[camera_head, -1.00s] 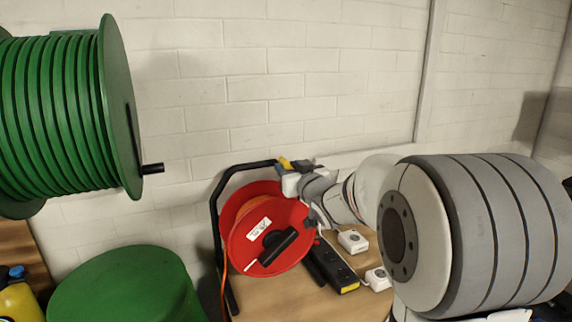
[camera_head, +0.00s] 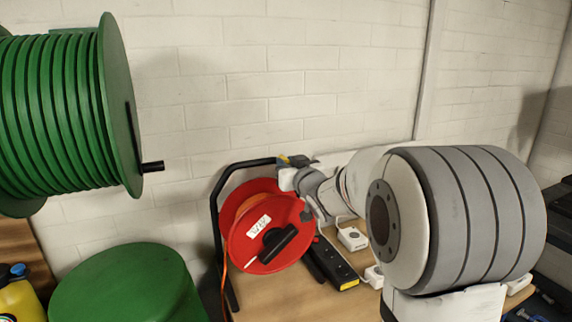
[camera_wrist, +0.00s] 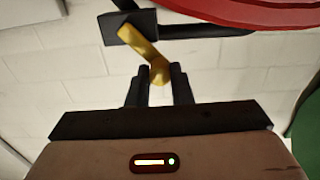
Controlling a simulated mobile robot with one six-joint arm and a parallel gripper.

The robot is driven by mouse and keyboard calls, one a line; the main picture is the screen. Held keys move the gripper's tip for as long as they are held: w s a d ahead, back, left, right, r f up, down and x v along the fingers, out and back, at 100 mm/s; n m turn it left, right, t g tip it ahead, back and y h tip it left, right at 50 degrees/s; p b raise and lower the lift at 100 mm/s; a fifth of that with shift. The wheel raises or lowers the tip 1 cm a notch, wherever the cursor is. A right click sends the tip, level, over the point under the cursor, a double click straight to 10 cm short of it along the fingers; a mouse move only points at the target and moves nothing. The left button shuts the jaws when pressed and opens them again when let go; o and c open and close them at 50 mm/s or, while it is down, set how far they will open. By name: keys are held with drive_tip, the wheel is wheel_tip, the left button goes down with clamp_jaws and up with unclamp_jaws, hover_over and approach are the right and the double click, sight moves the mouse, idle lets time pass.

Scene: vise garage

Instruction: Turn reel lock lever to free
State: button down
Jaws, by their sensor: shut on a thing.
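The red cable reel (camera_head: 265,232) stands in a black tubular frame on the wooden bench. The yellow lock lever (camera_wrist: 143,45) sits on a dark block (camera_wrist: 128,27) on the frame, seen in the wrist view. My gripper (camera_wrist: 159,78) is shut on the lever's lower end, with one dark finger on each side. In the head view, my gripper (camera_head: 290,172) is at the top of the reel's frame, where the lever is mostly hidden. The red reel's rim (camera_wrist: 260,12) shows at the top right of the wrist view.
A black power strip (camera_head: 336,262) and white socket boxes (camera_head: 351,238) lie on the bench (camera_head: 322,300) right of the reel. A large green hose drum (camera_head: 75,115) is at the left, above a green round container (camera_head: 125,285). A pale block wall stands behind.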

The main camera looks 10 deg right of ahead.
drive_tip(key=n+b, duration=0.2)
drive_tip(key=b, duration=0.1)
drive_tip(key=a+f+n+b, duration=0.1)
drive_tip(key=n+b, duration=0.1)
drive_tip(key=b, duration=0.1)
drive_tip(key=f+n+b, duration=0.1)
drive_tip(key=n+b, duration=0.1)
drive_tip(key=b, duration=0.2)
drive_tip(key=shift+s+a+f, duration=0.15)
drive_tip(key=shift+a+f, duration=0.1)
drive_tip(key=shift+a, duration=0.05)
drive_tip(key=shift+f, duration=0.1)
drive_tip(key=c, duration=1.3)
unclamp_jaws()
drive_tip(key=shift+r, duration=0.2)
drive_tip(key=shift+s, duration=0.1)
drive_tip(key=s+d, duration=0.1)
drive_tip(key=s, duration=0.6)
drive_tip(key=shift+s+d, duration=0.25)
